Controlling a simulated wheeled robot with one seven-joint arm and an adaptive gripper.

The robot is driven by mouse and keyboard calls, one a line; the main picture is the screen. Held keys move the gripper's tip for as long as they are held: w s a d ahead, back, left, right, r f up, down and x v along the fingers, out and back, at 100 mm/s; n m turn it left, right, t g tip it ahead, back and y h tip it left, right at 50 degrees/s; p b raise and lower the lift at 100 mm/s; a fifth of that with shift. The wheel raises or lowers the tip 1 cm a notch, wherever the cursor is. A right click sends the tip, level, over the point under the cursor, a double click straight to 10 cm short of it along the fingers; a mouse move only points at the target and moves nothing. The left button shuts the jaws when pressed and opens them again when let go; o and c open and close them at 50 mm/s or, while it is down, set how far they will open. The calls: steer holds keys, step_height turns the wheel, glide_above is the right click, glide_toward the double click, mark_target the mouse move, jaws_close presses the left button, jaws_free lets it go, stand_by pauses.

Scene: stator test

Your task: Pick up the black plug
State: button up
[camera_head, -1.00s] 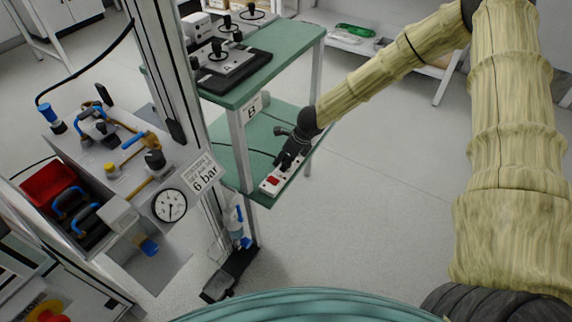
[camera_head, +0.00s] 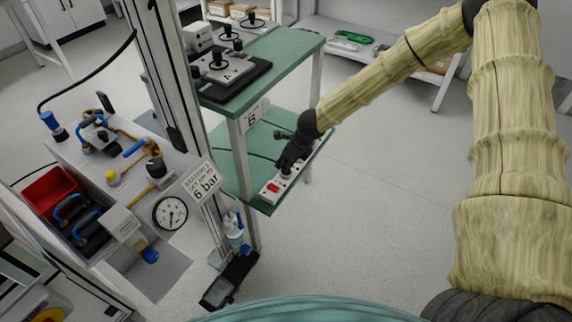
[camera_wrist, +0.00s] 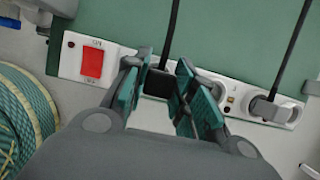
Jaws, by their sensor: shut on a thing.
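The black plug (camera_wrist: 157,83) sits at a white power strip (camera_wrist: 124,65), with its black cable running up over the green shelf. My gripper (camera_wrist: 168,92) is shut on the plug, with teal finger pads on either side of it in the wrist view. The fingers hide part of the plug, and I cannot tell how deep it sits in the socket. In the head view my gripper (camera_head: 287,168) reaches down to the strip (camera_head: 272,188) at the front edge of the lower green shelf. A red switch (camera_wrist: 93,63) is at the strip's left end.
A grey plug (camera_wrist: 268,108) with its own dark cable is in the strip to the right. The upper green shelf (camera_head: 262,85) carries devices above my gripper. A pneumatic panel with a gauge (camera_head: 170,213) and an upright post stand left. Floor to the right is open.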

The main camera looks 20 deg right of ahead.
step_height(320, 180, up, 2)
steer(key=shift+r+p, duration=0.1)
steer(key=shift+p, duration=0.25)
steer(key=shift+s+a, duration=0.2)
steer(key=shift+s, duration=0.35)
steer(key=shift+s+a, duration=0.15)
steer(key=shift+s, duration=0.35)
steer(key=s+a, duration=0.2)
steer(key=s, duration=0.4)
steer(key=s+a+r, duration=0.1)
steer(key=s+a, duration=0.1)
steer(key=s, duration=0.5)
steer(key=shift+a+r+b, duration=0.25)
steer(key=shift+b, duration=0.05)
